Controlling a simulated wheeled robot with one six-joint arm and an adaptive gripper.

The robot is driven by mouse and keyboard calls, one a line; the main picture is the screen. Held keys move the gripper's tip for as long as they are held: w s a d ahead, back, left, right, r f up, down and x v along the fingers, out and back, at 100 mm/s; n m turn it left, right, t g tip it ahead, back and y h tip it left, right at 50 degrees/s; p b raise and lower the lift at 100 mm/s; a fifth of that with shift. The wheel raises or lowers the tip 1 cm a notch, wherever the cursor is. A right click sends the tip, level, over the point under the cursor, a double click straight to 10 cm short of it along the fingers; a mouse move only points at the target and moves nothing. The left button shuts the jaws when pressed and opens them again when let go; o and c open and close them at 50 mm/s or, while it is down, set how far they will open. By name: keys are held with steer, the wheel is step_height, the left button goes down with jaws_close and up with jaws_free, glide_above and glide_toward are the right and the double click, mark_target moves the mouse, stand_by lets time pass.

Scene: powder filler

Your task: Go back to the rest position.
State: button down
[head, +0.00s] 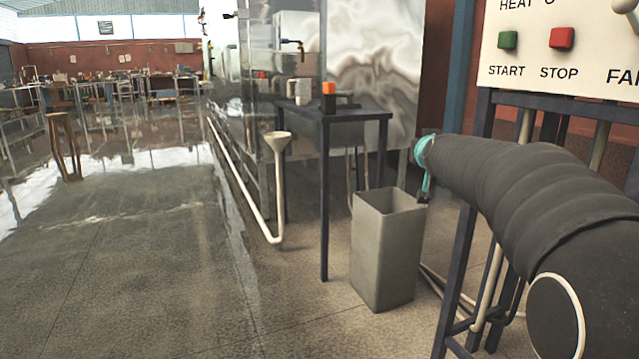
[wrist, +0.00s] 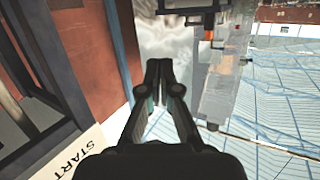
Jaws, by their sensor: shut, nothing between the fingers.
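My gripper (wrist: 158,72) is shut and empty in the wrist view, its two dark fingertips together. In the head view my dark, sleeved arm comes in from the right. My gripper (head: 423,196) is partly hidden at its far end, beyond the teal ring, and hangs by the top rim of the grey bin in the picture. I cannot tell whether it touches the bin. The wrist view looks upside down, with the START lettering of the control panel (wrist: 82,155) at the lower left.
The grey open bin (head: 382,255) stands on the floor beside a dark table (head: 345,116) with an orange-topped item (head: 328,97) on it. The control panel (head: 535,75) with a green button (head: 508,39) and a red button (head: 562,37) is at upper right.

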steer(key=s+a+f+g+y, duration=0.1)
steer(key=s+a+f+g, duration=0.25)
steer(key=s+f, duration=0.6)
steer(key=s+a+f+g+y, duration=0.1)
steer(key=s+a+f+g, duration=0.25)
steer(key=s+f, duration=0.6)
steer(key=s+f+n+g+p, duration=0.1)
steer(key=s+f+g, duration=0.2)
steer(key=s, duration=2.2)
steer(key=shift+s+a+f+n, duration=0.25)
steer(key=shift+a+f+n, duration=0.05)
steer(key=shift+a+n, duration=0.1)
